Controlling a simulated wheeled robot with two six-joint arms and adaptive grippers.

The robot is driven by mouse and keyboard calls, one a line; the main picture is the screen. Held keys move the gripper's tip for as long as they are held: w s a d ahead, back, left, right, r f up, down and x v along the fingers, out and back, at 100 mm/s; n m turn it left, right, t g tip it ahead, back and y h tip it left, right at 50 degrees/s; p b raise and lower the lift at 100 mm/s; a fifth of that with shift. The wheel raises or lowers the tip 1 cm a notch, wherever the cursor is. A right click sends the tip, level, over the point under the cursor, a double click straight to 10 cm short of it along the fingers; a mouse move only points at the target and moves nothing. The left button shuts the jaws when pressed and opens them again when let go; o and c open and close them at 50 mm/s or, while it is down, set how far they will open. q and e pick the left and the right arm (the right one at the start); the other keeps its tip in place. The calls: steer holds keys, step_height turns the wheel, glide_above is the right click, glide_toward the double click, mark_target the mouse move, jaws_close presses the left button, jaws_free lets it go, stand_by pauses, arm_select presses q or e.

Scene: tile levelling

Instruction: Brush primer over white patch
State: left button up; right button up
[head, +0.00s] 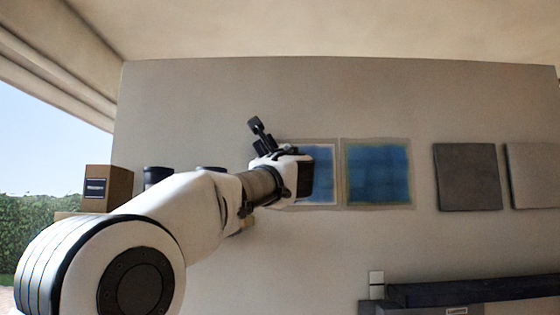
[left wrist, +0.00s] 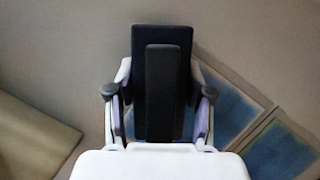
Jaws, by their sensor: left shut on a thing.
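My left gripper (head: 288,172) is in front of the left blue patch on the wall. In the left wrist view its fingers stand on both sides of a dark, block-shaped tool (left wrist: 162,80) and are shut on it. I cannot tell bristles on the tool or whether it touches the wall. The left blue patch (head: 322,162) has a pale, whitish border and is partly hidden by the gripper. The right blue patch (head: 377,172) is in full view, with a grey-beige border. No plain white patch shows. My right gripper is in neither view.
Two grey tiles, one dark (head: 468,177) and one lighter (head: 535,175), are on the wall at the right. A dark bench (head: 470,291) stands low at the right. A cardboard box (head: 107,188) is at the left. The wall below the patches is clear.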

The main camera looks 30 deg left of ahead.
arm_select(q)
steer(key=shift+s+d+f+b, duration=0.3)
steer(key=shift+s+b, duration=0.15)
steer(key=shift+b, duration=0.25)
steer(key=s, duration=0.1)
steer(key=s+d+b, duration=0.1)
steer(key=s+d, duration=0.1)
steer(key=s, duration=0.1)
steer(key=shift+d+r+b, duration=0.25)
steer(key=shift+b, duration=0.1)
